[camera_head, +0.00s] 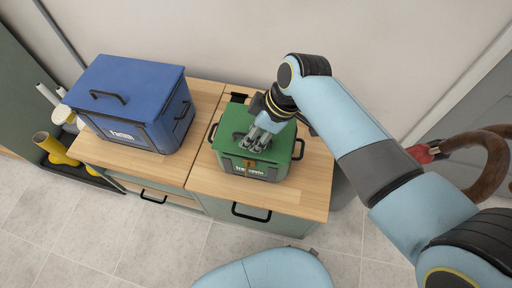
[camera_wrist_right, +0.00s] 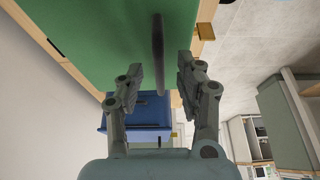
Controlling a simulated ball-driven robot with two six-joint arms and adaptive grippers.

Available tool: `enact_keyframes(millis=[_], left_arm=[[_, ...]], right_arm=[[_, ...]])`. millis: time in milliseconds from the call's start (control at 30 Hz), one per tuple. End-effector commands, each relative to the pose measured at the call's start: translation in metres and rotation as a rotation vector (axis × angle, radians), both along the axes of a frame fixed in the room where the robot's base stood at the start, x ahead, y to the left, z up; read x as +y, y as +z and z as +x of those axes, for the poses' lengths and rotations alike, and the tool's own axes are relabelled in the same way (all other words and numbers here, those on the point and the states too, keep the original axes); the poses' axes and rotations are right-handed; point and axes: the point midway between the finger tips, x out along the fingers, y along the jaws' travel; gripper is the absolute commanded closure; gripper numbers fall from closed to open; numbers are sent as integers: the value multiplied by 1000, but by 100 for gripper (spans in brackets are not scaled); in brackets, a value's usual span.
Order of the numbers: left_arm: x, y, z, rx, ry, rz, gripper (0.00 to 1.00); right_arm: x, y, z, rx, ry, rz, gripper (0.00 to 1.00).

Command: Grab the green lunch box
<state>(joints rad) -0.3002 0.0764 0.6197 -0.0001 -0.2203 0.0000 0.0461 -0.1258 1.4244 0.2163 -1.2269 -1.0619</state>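The green lunch box (camera_head: 278,142) sits on the right part of the wooden cabinet top, upright, with black side handles and a label on its front. My right gripper (camera_head: 256,139) is over its lid, pointing down and hiding the lid's middle. In the right wrist view the green lid (camera_wrist_right: 95,35) fills the upper left. A dark bar handle (camera_wrist_right: 158,45) on the lid reaches between the two fingers of my right gripper (camera_wrist_right: 160,72). The fingers are apart, with a gap visible on each side of the handle. My left gripper is not in view.
A larger blue box (camera_head: 128,85) stands to the left on the wooden counter (camera_head: 203,112). Yellow and white items (camera_head: 55,148) are at the far left. A wall is behind. A light-blue rounded shape (camera_head: 270,272) is at the bottom edge. The tiled floor (camera_head: 130,235) in front looks clear.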

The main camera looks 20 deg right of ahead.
Motion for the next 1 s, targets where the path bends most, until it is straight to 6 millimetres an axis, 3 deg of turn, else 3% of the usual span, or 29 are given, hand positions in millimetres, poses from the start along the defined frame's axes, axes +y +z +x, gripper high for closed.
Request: enact_keyframes(millis=[133,400,1000], left_arm=[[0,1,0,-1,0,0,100],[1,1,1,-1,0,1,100],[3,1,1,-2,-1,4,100]], right_arm=[[0,1,0,-1,0,0,65],[0,1,0,-1,0,0,100],[0,2,1,-3,-1,1,100]])
